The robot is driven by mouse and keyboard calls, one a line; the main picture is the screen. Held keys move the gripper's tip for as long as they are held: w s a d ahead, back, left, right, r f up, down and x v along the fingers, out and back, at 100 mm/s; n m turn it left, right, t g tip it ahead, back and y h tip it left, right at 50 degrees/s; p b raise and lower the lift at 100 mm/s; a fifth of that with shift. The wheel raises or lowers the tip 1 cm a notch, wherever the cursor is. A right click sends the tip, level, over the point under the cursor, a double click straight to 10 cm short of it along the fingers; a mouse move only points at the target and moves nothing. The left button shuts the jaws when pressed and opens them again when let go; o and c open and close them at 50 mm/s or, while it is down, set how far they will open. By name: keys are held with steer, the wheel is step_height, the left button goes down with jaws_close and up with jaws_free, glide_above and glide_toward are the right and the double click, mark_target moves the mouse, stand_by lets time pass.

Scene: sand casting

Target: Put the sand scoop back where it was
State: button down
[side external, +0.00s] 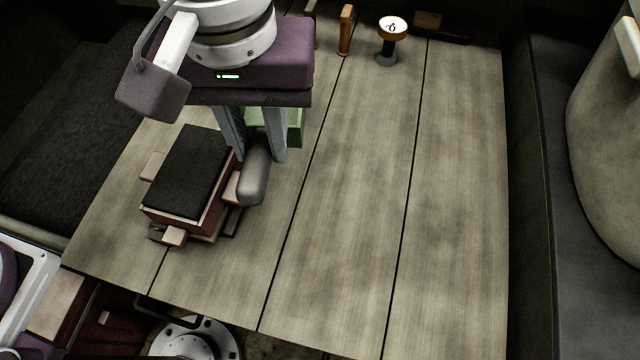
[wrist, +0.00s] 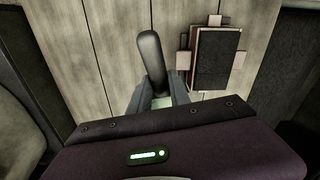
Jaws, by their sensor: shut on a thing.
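The sand scoop has a dark grey rounded handle (side external: 254,175) and a pale green part (side external: 294,122), partly hidden behind my fingers. My gripper (side external: 258,150) is shut on the scoop near where the handle meets the green part. In the wrist view, the handle (wrist: 152,55) points away from my gripper (wrist: 160,96), with a little green between the fingers. In the side view, the handle hangs just right of the moulding box and overlaps its edge. I cannot tell whether the scoop touches the table.
The moulding box (side external: 188,172), with a dark top and pale side blocks, sits left of the scoop. A wooden-handled tool (side external: 345,30) and a round-topped stand (side external: 392,28) are at the back. Dark sand (side external: 70,110) lies left. A large pot (side external: 608,130) stands right. The table's right half (side external: 400,220) is clear.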

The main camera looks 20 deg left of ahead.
steer(key=d+f, duration=0.1)
steer(key=f, duration=0.4)
steer(key=s+d+f+m, duration=0.1)
steer(key=d+f, duration=0.1)
steer(key=f, duration=0.3)
steer(key=s+d+f+m, duration=0.1)
steer(key=d+f, duration=0.1)
steer(key=f, duration=0.3)
steer(key=shift+d, duration=0.15)
steer(key=shift+f, duration=0.15)
steer(key=c, duration=1.2)
jaws_free()
step_height(320, 180, up, 12)
steer(key=shift+r, duration=0.2)
